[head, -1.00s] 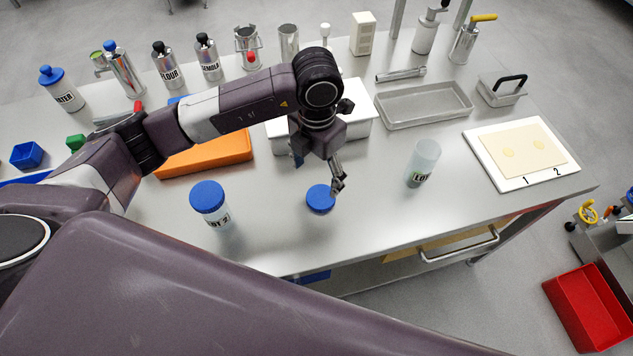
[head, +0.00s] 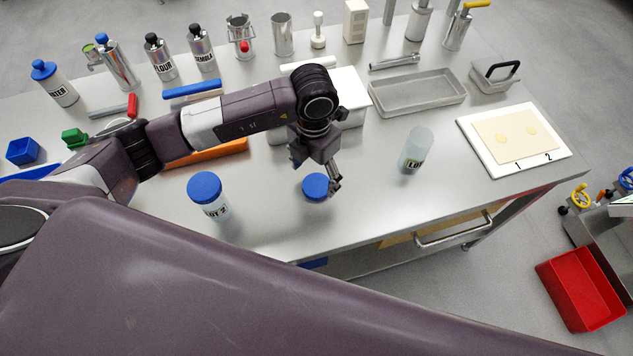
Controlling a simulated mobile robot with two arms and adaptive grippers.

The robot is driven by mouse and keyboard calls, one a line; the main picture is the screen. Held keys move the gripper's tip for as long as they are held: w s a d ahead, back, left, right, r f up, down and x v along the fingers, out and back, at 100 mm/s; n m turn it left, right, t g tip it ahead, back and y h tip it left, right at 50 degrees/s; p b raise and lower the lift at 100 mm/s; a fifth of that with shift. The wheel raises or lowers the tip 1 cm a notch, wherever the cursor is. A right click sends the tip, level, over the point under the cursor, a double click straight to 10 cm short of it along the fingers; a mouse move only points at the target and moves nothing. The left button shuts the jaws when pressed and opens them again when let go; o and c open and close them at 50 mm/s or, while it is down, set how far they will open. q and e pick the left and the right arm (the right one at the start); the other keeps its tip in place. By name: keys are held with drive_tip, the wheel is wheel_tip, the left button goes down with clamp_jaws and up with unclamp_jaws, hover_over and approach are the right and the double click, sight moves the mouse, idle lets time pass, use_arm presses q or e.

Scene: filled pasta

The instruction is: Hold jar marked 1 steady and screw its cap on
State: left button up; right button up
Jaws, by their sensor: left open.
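A blue cap (head: 315,187) lies on the steel table near its front edge. My left gripper (head: 333,182) is open, pointing down at the cap's right side; I cannot tell whether its fingers touch the cap. A clear, uncapped jar (head: 417,148) stands upright to the right of the cap. Its label is turned partly away, only "LO" shows, and its number cannot be read. Another jar (head: 217,207), labelled with a 2, stands to the left with a blue cap on. My right gripper is not in view.
A white board (head: 486,160) with a pasta sheet lies at right. A metal tray (head: 418,92) and a white box (head: 352,92) stand behind. An orange block (head: 208,153) lies under my left arm. Table between cap and clear jar is free.

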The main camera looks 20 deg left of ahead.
sight(316, 186)
use_arm(q)
drive_tip(key=shift+s+d+f+p, duration=0.1)
drive_tip(key=shift+f+p, duration=0.1)
drive_tip(key=shift+f, duration=0.7)
drive_tip(key=shift+d+f+p, duration=0.1)
drive_tip(key=shift+f+p, duration=0.05)
drive_tip(key=shift+f, duration=0.7)
drive_tip(key=shift+c, duration=0.6)
drive_tip(key=c, duration=0.7)
